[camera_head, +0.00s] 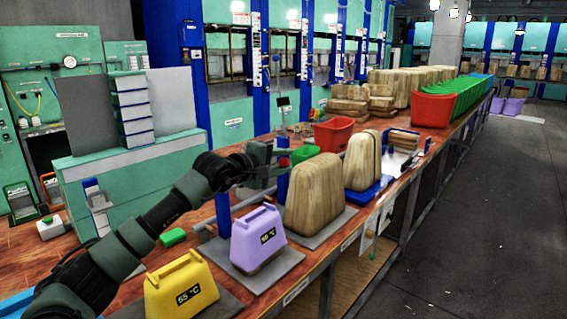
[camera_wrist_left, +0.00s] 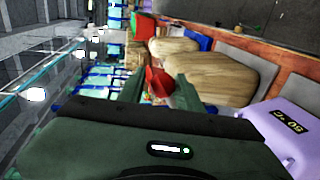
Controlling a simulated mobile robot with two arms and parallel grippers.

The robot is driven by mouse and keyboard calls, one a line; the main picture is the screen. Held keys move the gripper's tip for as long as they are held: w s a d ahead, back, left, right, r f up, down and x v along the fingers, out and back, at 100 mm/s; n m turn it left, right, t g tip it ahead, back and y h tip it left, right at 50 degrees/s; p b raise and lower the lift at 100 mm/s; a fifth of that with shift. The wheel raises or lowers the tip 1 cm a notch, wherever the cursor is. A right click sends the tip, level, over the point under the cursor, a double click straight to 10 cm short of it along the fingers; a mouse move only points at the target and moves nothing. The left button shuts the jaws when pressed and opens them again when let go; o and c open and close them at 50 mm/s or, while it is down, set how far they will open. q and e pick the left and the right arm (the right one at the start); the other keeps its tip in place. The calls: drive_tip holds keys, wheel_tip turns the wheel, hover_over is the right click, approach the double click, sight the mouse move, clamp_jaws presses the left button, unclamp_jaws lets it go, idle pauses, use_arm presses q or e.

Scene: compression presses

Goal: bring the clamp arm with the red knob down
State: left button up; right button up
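A red knob (camera_wrist_left: 160,82) shows in the left wrist view, between the fingertips of my left gripper (camera_wrist_left: 158,92). The fingers stand apart, and I cannot tell whether they touch the knob. In the head view my left gripper (camera_head: 268,165) is above the bench, left of the large wooden block (camera_head: 314,195) and near a blue post (camera_head: 283,186). The knob is not clearly seen there, probably behind the gripper. The clamp arm is largely hidden, so its angle is unclear. My right gripper is not in view.
A purple block (camera_head: 258,238) and a yellow block (camera_head: 181,287) stand on the bench in front of the wooden one. Another wooden block (camera_head: 362,160) and red bins (camera_head: 333,134) are farther back. The floor (camera_head: 480,230) at right is clear.

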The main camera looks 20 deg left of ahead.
use_arm(q)
drive_tip(key=a+b+v, duration=0.1)
drive_tip(key=b+v, duration=0.3)
drive_tip(key=v, duration=0.5)
idle(0.5)
drive_tip(key=shift+w, duration=0.2)
idle(0.5)
